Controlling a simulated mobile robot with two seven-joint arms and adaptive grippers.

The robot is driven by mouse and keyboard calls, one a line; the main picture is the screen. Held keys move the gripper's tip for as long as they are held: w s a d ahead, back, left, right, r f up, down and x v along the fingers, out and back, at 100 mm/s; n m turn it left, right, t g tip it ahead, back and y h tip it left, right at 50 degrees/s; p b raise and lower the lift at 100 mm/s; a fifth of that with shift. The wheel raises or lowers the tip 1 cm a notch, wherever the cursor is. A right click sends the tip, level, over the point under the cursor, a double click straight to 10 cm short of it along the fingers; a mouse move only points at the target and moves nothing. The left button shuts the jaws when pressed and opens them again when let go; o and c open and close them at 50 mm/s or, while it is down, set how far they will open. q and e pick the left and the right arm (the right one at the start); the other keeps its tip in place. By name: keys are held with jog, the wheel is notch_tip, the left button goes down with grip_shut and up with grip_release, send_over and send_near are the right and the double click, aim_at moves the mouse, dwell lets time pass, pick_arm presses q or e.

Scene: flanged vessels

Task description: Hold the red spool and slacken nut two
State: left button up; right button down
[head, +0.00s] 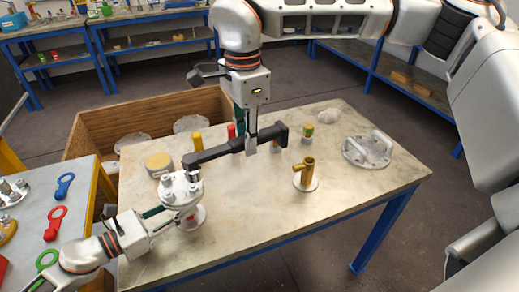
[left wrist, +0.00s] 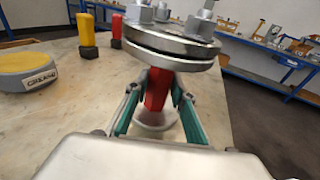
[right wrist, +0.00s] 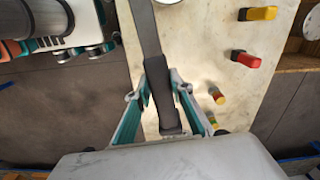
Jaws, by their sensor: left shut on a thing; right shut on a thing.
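The red spool (left wrist: 157,90) stands upright on the table, with a grey bolted flange (head: 181,190) on top carrying several nuts (left wrist: 202,22). My left gripper (head: 182,215) is shut around the spool's red body, below the flange, and hides most of it in the head view. My right gripper (head: 252,146) is shut on the handle of a long black wrench (head: 222,152), which also shows in the right wrist view (right wrist: 158,60). The wrench's left end is at a nut on the flange's far side. I cannot tell whether its jaw is around that nut, or which nut is number two.
A brass pipe fitting (head: 305,175) and a flanged cover with a handle (head: 368,149) stand to the right. A round grease tin (head: 159,163), a yellow post (head: 197,142) and a red post (head: 231,131) are near the wrench. The table's front right (head: 300,225) is clear.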

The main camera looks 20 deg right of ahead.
jog(key=shift+w+a+r+m, duration=0.1)
jog(key=shift+a+r+m, duration=0.35)
jog(key=shift+m, duration=0.25)
jog(key=shift+f, duration=2.15)
jog(key=shift+f, duration=0.3)
jog(key=shift+f, duration=0.95)
jog(key=shift+w, duration=0.1)
